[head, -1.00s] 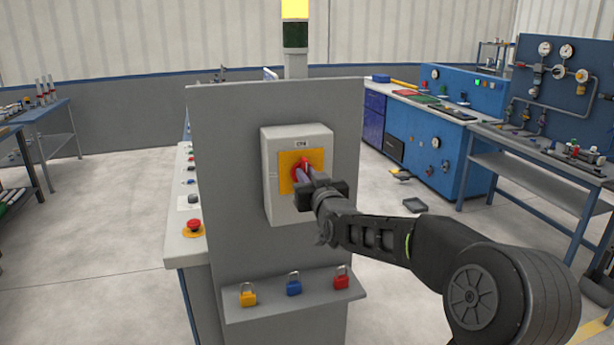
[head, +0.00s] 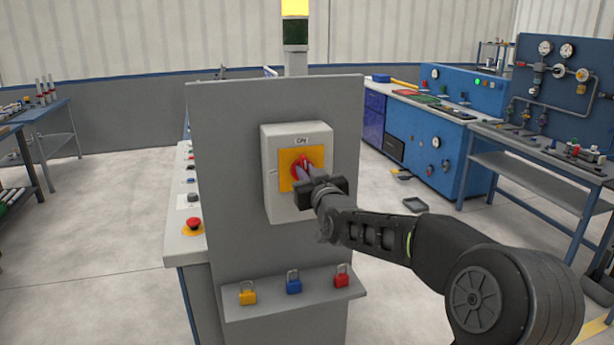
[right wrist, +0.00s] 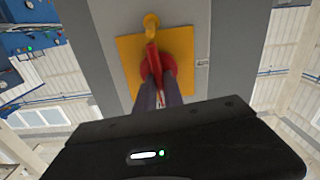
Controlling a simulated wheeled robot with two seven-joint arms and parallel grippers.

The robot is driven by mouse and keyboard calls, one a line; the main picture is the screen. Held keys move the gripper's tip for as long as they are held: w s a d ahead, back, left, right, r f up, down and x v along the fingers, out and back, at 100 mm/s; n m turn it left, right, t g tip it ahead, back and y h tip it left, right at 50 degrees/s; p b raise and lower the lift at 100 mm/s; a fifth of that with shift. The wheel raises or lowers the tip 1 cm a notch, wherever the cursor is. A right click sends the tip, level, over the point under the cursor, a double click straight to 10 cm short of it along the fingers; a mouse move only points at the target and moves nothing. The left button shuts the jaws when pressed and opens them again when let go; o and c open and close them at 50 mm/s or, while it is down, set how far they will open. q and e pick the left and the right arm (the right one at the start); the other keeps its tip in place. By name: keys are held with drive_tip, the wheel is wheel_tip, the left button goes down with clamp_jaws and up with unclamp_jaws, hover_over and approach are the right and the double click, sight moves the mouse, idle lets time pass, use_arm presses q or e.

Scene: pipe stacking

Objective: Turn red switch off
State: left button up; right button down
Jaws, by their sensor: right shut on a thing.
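The red switch (head: 306,162) sits on a yellow plate (head: 286,184) on the front of a pale grey box (head: 270,148). A small label (head: 301,141) at the top of the box appears to read ON. My right gripper (head: 303,172) is at the switch, shut on its handle. In the right wrist view the red handle (right wrist: 153,60) stands between the two fingers, slightly tilted, over a round red base on the yellow plate (right wrist: 126,62). The fingers hide the lower part of the handle. My left gripper is not in view.
The box is mounted on a grey upright panel (head: 225,210). A red push button (head: 194,224) is left of the panel. Blue benches stand at the right.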

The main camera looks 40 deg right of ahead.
drive_tip(key=n+b, duration=0.1)
drive_tip(key=n, duration=0.2)
drive_tip(key=shift+a+f+b, duration=0.15)
drive_tip(key=shift+b, duration=0.25)
drive_tip(key=n, duration=1.4)
drive_tip(key=shift+w+a+f+p, duration=0.15)
drive_tip(key=shift+a+f+p, duration=0.1)
drive_tip(key=shift+f+p, duration=0.1)
drive_tip(key=c, duration=1.5)
unclamp_jaws()
drive_tip(key=shift+o, duration=0.2)
